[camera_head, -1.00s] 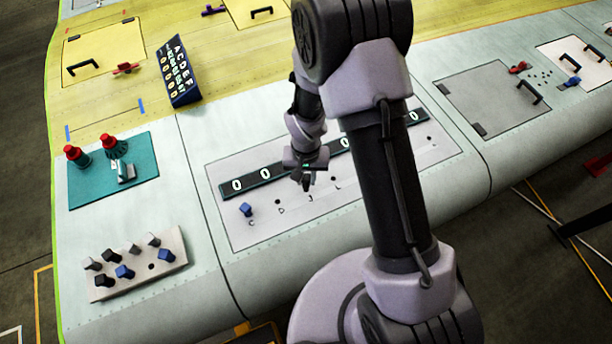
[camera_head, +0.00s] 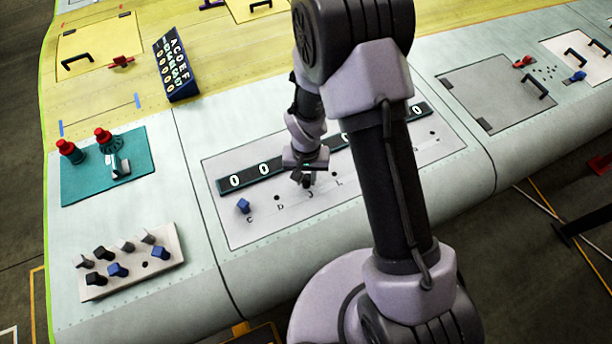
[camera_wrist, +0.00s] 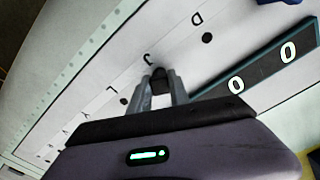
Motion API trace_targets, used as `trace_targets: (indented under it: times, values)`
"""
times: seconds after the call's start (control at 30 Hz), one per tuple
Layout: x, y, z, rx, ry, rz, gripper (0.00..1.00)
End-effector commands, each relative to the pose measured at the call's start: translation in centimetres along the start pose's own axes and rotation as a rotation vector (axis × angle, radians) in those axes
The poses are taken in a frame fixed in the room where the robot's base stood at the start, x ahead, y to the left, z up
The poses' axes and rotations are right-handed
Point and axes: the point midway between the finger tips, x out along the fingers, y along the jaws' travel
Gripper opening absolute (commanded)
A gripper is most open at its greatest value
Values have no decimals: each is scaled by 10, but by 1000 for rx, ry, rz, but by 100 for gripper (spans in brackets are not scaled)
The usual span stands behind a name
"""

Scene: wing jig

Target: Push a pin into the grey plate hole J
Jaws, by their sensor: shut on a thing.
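The grey plate (camera_head: 352,198) lies on the wing panel, with a row of lettered holes. My gripper (camera_head: 304,181) is at hole J, its fingers pointing down. In the wrist view my gripper (camera_wrist: 161,92) is shut on a dark pin (camera_wrist: 160,76), just beside the letter J. The pin covers hole J, and I cannot tell how deep its lower end is. Hole D (camera_wrist: 207,38) is open and empty. A blue pin (camera_head: 243,206) stands at hole C.
A pale block (camera_head: 130,283) at lower left holds several grey, black and blue pins and one empty hole. A teal mat (camera_head: 85,187) carries two red-topped items. A black strip with round white marks (camera_head: 215,186) runs along the plate, close behind my gripper.

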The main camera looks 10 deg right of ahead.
Motion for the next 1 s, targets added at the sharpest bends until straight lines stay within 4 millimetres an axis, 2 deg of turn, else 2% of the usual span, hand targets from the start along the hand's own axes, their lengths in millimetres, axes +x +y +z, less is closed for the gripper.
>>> trace_targets:
  times: [0.13,0.17,0.23,0.3,0.57,0.67,0.77,1.0]
  values:
    - [-1,0,0,0,0,0,0]
    - [-1,0,0,0,0,0,25]
    - [-1,0,0,0,0,0,39]
    - [-1,0,0,0,0,0,48]
    - [-1,0,0,0,0,0,48]
    - [-9,0,-1,-1,2,-1,48]
    - [-30,0,-1,0,5,-2,48]
    - [-110,-1,-2,-1,7,-2,48]
